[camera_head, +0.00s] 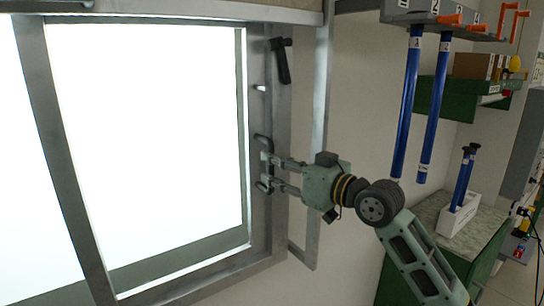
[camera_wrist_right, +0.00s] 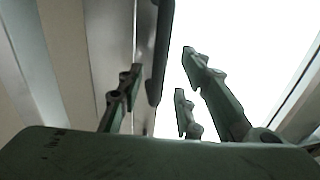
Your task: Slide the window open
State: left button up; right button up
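The window (camera_head: 150,140) fills the left of the head view, with a grey metal frame and bright panes. A black vertical pull handle (camera_head: 263,143) sits on the right upright of its sash. My right gripper (camera_head: 268,172) is at this handle, fingers pointing left at the frame. In the right wrist view the dark handle bar (camera_wrist_right: 160,52) lies between one finger on the left and two on the right, with visible gaps. The right gripper (camera_wrist_right: 158,98) looks open around the handle. The fingers partly hide the handle in the head view. My left gripper is out of view.
A black lever (camera_head: 281,62) sits higher on the frame. Blue rods (camera_head: 407,100) hang from a numbered grey rack (camera_head: 440,18) at right. More dark blue rods stand in a white holder (camera_head: 457,217) on a green cabinet. A green shelf (camera_head: 455,98) holds boxes.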

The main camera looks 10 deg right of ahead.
jog(key=shift+p+x, duration=0.45)
jog(key=shift+x, duration=1.1)
jog(key=shift+d+f, duration=0.1)
jog(key=shift+c, duration=0.6)
grip_shut()
